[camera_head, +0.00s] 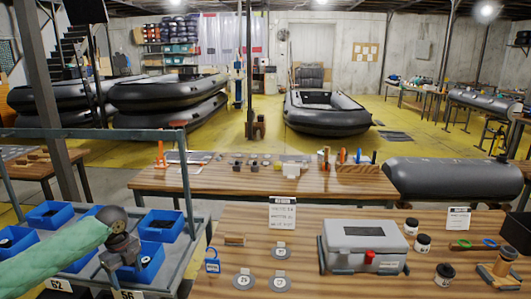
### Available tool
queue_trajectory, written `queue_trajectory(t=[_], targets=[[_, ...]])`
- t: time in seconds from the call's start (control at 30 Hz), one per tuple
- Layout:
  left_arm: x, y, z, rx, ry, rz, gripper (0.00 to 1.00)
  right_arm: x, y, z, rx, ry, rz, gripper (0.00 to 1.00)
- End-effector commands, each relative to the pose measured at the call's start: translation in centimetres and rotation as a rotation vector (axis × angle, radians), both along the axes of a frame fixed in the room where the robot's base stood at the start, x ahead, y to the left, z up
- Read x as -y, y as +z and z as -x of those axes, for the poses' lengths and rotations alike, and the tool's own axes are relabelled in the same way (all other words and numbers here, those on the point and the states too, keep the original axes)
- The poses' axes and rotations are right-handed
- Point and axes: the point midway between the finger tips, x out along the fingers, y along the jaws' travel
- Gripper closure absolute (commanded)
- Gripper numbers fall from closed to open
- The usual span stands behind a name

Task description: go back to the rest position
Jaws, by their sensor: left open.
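My left arm comes in from the left in a pale green sleeve. My left gripper (128,272) is over the cart with blue bins, pointing down. It is open, and I see nothing held in it, though its fingertips are small and partly dark against the bins. My right gripper does not show in the head view.
A cart (185,262) with several blue bins (160,224) stands under my left arm. To its right, a wooden table (330,284) carries a grey case (362,240), small jars (422,243), discs (243,282) and a blue padlock-shaped item (212,261). Another bench (240,184) stands behind.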

Motion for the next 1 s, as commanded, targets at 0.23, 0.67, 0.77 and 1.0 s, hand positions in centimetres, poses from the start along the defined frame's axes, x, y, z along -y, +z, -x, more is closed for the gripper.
queue_trajectory(t=[0.23, 0.67, 0.77, 1.0], targets=[[3.2, -2.6, 1.1, 0.013, 0.03, 0.01, 0.32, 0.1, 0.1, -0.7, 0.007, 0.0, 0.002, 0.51], [13.2, -9.8, 6.2, 0.064, 0.192, 0.084, 0.32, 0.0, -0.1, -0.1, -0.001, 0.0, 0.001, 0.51], [15.6, -11.3, 7.9, 0.078, 0.254, 0.111, 0.32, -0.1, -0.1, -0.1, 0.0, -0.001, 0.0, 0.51], [20.4, -14.0, 12.2, 0.105, 0.434, 0.185, 0.32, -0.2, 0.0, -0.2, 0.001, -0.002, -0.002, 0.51]])
